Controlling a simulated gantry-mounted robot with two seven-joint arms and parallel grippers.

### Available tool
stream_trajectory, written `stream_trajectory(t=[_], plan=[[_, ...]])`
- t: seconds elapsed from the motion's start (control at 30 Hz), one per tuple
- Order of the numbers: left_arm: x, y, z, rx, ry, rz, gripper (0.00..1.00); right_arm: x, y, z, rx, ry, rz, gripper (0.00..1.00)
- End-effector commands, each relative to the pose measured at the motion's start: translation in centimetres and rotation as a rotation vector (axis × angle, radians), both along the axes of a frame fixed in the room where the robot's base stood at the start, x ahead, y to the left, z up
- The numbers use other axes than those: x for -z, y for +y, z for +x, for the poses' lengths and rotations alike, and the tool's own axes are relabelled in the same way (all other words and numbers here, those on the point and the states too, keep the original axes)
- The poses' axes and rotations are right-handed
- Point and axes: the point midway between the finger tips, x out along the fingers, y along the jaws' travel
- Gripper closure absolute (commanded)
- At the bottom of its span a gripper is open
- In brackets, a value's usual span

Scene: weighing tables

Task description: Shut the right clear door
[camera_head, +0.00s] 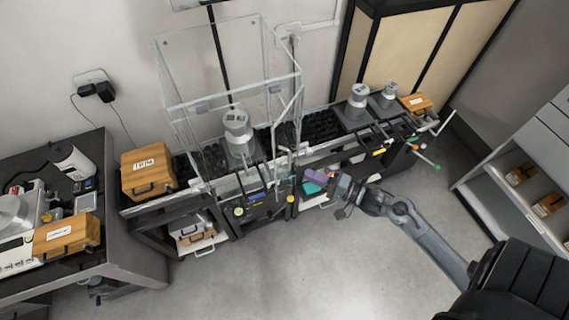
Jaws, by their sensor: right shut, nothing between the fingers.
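A clear box-shaped enclosure (183,106) stands on the black weighing table, around a grey metal weight (237,125). Its right clear door (287,112) shows as a thin transparent panel at the box's right front, angled outward and apparently ajar. How far it is open is hard to tell through the clear panes. My right gripper (318,180) is shut and empty. It is in front of the table, below and to the right of the door, and appears apart from it. My left gripper is not in view.
More metal weights (357,100) and a small wooden box (416,103) stand on the table's right part. A larger wooden box (147,172) is at its left end. A side desk (128,228) holds instruments. Shelves (510,190) stand at right. The floor in front is clear.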

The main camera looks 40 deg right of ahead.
Motion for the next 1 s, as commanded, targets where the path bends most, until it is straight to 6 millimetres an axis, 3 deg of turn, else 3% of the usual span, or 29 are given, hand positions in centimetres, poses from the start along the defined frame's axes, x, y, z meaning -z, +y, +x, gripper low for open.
stream_trajectory(t=[0.3,0.5,1.0], plan=[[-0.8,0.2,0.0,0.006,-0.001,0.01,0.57,-0.2,2.2,5.6,0.0,-0.003,-0.001,1.0],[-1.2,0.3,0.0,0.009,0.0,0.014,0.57,-0.2,3.2,7.9,-0.001,-0.001,-0.001,1.0],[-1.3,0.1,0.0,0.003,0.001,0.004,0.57,0.0,3.7,9.1,0.0,0.0,-0.002,1.0]])
